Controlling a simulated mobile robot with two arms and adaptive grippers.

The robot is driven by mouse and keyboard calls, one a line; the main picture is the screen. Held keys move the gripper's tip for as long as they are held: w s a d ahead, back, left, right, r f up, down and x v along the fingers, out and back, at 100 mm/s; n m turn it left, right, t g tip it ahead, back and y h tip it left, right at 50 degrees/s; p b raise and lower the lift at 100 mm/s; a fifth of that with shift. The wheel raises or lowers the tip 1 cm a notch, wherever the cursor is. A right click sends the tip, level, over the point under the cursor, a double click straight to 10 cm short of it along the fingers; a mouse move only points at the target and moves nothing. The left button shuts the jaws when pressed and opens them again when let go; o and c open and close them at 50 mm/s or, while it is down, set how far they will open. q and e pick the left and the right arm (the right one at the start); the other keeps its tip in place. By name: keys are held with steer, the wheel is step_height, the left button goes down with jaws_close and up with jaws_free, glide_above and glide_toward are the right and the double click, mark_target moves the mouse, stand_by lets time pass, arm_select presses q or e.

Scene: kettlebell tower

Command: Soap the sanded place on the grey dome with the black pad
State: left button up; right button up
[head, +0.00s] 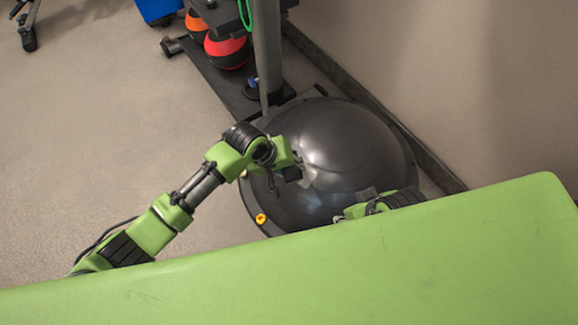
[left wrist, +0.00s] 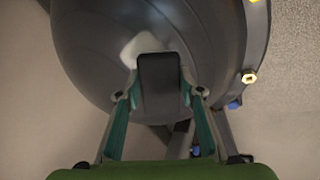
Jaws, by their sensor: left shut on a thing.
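The grey dome (head: 345,140) sits on the floor beside the wall. The sanded place, a pale patch (left wrist: 140,46), shows on the dome just beyond the black pad (left wrist: 160,92) in the left wrist view. The pad covers part of it. My left gripper (head: 296,173) is at the dome's left side, shut on the black pad, which is upright between its fingers in the left wrist view. I cannot tell whether the pad touches the dome. My right gripper (head: 358,206) is low at the dome's near right side, partly hidden; its fingers are unclear.
A post (head: 267,50) on a dark rack base stands behind the dome, with red (head: 227,50) and orange balls at its left. A skirting runs along the wall at right. A yellow knob (head: 261,218) is on the dome's rim. Open floor lies left.

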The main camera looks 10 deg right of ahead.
arm_select(q)
steer(key=shift+w+d+f+b, duration=0.2)
steer(key=shift+d+f+b, duration=0.15)
steer(key=shift+f, duration=0.25)
arm_select(e)
steer(key=shift+w+a+f, duration=0.1)
steer(key=shift+w+f, duration=0.1)
steer(key=shift+w, duration=0.2)
arm_select(q)
steer(key=shift+f, duration=0.15)
arm_select(e)
steer(key=shift+w+t, duration=0.15)
steer(key=shift+t, duration=0.15)
arm_select(q)
steer(key=shift+w+d+f, duration=0.1)
steer(key=shift+f, duration=0.1)
arm_select(e)
steer(key=shift+w+a, duration=0.1)
steer(key=shift+w, duration=0.15)
